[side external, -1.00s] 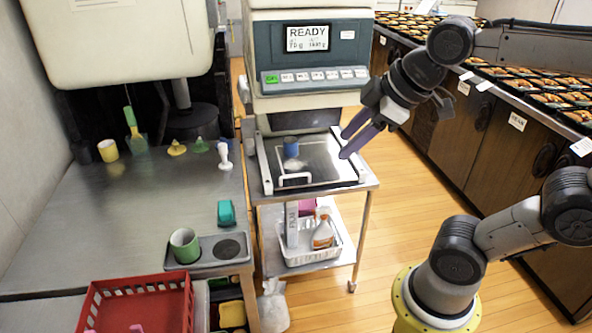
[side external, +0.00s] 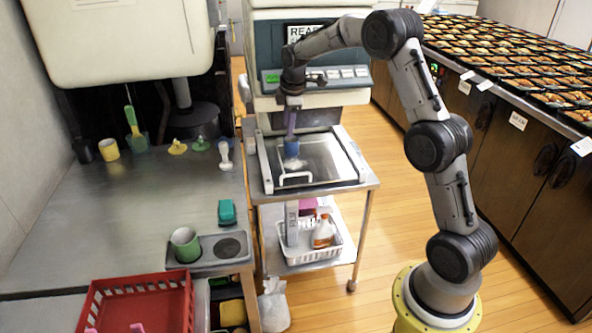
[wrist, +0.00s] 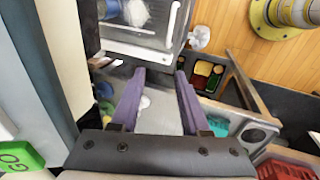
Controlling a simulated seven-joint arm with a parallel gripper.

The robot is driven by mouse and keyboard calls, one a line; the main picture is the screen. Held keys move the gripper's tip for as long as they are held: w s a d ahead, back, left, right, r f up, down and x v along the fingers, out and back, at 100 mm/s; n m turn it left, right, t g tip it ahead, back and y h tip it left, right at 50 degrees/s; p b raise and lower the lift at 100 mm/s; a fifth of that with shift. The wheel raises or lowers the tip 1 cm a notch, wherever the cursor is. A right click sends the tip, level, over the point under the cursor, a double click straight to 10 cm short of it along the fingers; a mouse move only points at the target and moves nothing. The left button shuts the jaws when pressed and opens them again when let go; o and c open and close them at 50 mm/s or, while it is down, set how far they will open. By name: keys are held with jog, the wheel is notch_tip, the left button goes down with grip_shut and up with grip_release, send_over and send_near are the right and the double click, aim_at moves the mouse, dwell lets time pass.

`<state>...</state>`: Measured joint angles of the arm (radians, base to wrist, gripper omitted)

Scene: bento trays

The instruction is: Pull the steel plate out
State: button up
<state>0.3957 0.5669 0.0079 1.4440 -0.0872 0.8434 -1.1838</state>
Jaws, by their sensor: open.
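The steel plate (side external: 335,158) lies flat in the frame on top of the wheeled cart, below the machine. A white handle (side external: 296,178) shows at its front edge. A blue cup (side external: 291,148) stands at its back left, with a small white heap (side external: 296,164) in front. My gripper (side external: 291,132), with purple fingers, points down above or near the cup; I cannot tell the exact gap. In the wrist view the fingers are apart with nothing between them (wrist: 155,75). The plate shows there at the top (wrist: 150,40).
A steel counter (side external: 150,205) stands left, with a green cup (side external: 185,245) in a holder and a red crate (side external: 140,283) in front. A white basket (side external: 308,250) sits on the cart's lower shelf. Bento trays (side external: 510,60) line the counter at right. Open floor lies right of the cart.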

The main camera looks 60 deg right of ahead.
jog(key=g, duration=0.1)
send_near(296, 175)
jog(key=shift+m, duration=0.3)
jog(key=x, duration=0.7)
jog(key=shift+w+d+f, duration=0.25)
grip_shut()
dwell(0.9)
